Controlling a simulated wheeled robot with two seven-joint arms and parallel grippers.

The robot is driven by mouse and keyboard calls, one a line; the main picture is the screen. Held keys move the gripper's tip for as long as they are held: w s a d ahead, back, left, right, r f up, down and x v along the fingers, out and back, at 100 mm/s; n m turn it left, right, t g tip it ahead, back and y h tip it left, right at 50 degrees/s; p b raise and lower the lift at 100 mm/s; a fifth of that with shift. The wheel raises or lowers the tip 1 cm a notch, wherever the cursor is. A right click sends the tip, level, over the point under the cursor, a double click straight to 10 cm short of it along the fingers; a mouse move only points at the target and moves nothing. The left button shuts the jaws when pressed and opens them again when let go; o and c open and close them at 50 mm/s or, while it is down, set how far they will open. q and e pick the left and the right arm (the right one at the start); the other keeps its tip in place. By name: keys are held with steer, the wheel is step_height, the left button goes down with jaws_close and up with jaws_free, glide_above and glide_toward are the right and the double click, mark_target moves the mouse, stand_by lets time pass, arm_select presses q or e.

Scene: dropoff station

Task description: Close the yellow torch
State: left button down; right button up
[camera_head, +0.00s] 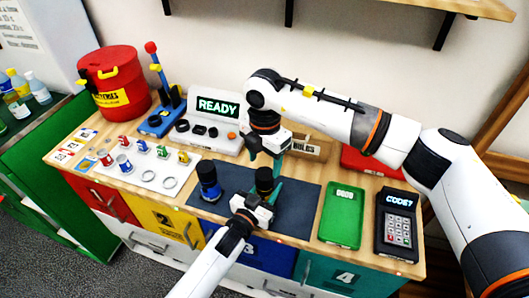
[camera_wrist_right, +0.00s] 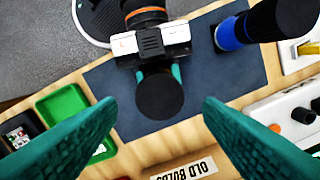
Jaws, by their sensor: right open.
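A black round-topped part (camera_head: 264,176) stands upright over the dark mat, held by my left gripper (camera_head: 270,194). From above, its black disc top (camera_wrist_right: 160,96) shows in the right wrist view. I see no yellow on it; its lower part is hidden. My left gripper's teal fingers are on either side of it. My right gripper (camera_head: 267,158) is above it, fingers down. In the right wrist view its fingers (camera_wrist_right: 158,108) are wide apart and empty, with the black top between them from this viewpoint. A blue torch with a black end (camera_head: 208,182) stands left of it.
The dark mat (camera_head: 301,205) has bare room at its right. A green tray (camera_head: 342,214) and a keypad box (camera_head: 397,225) lie right. A READY device (camera_head: 212,122), an old bulbs box (camera_head: 309,147) and a red bin (camera_head: 114,84) stand behind. A white parts board (camera_head: 150,170) lies left.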

steer(key=n, duration=0.4)
steer(key=shift+r+n, duration=0.1)
steer(key=shift+n, duration=0.3)
steer(key=n, duration=0.4)
steer(key=shift+r+n, duration=0.15)
steer(key=shift+n, duration=0.15)
steer(key=n, duration=0.4)
steer(key=shift+r+n, duration=0.1)
steer(key=shift+n, duration=0.2)
steer(key=n, duration=0.4)
steer(key=shift+r, duration=0.15)
steer(key=n, duration=0.4)
steer(key=shift+r+n, duration=0.1)
steer(key=shift+n, duration=0.3)
steer(key=n, duration=0.4)
steer(key=shift+r+n, duration=0.15)
steer(key=shift+n, duration=0.15)
steer(key=n, duration=0.4)
steer(key=shift+r, duration=0.1)
steer(key=n, duration=0.5)
steer(key=shift+r, duration=0.1)
